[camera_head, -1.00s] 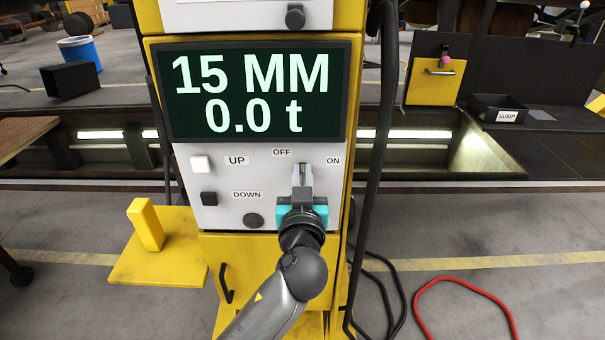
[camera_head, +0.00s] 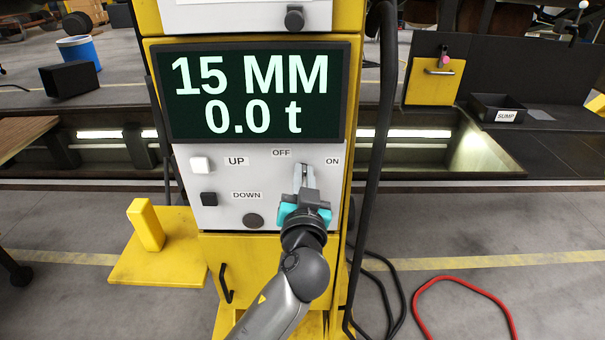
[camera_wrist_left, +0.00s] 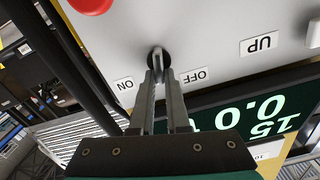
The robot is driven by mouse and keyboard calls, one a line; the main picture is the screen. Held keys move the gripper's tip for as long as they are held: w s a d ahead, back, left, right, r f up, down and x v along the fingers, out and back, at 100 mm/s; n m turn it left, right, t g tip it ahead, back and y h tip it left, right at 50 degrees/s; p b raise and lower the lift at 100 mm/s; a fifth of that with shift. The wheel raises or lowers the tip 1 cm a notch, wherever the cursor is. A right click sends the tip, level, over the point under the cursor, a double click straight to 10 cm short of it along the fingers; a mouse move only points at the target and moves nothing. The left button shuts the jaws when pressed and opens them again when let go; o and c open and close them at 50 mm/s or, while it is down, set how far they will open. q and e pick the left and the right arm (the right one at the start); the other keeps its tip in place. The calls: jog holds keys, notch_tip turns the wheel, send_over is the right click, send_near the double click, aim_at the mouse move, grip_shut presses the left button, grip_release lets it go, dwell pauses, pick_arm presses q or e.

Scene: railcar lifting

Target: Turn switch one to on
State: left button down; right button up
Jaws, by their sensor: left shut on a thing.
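The switch (camera_wrist_left: 154,53) is a dark round knob on the light control panel (camera_head: 225,212). It sits between the OFF label (camera_head: 281,153) and the ON label (camera_head: 332,161). My left gripper (camera_head: 306,172) is shut on the switch, and its fingers hide most of it in the head view. In the left wrist view the gripper (camera_wrist_left: 160,72) has its fingertips at the knob, with the ON label (camera_wrist_left: 125,84) on one side and the OFF label (camera_wrist_left: 195,75) on the other. My right gripper is not in view.
The display (camera_head: 250,95) above reads 15 MM and 0.0 t. White UP (camera_head: 200,164) and black DOWN (camera_head: 209,198) buttons are left of the switch. A red button (camera_wrist_left: 90,4) shows in the wrist view. A black cable (camera_head: 376,150) hangs on the right.

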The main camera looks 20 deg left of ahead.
pick_arm(q)
jog(key=shift+w+d+f+m+p, duration=0.15)
jog(key=shift+m+p, duration=0.15)
jog(key=shift+m, duration=1.2)
jog(key=shift+s+d+m+p, duration=0.15)
jog(key=shift+m+p, duration=0.2)
jog(key=shift+m, duration=1.15)
jog(key=shift+w+d+f+m+p, duration=0.15)
jog(key=shift+m+p, duration=0.15)
jog(key=shift+m, duration=1.2)
jog(key=shift+r, duration=0.1)
jog(key=c, duration=0.9)
grip_release()
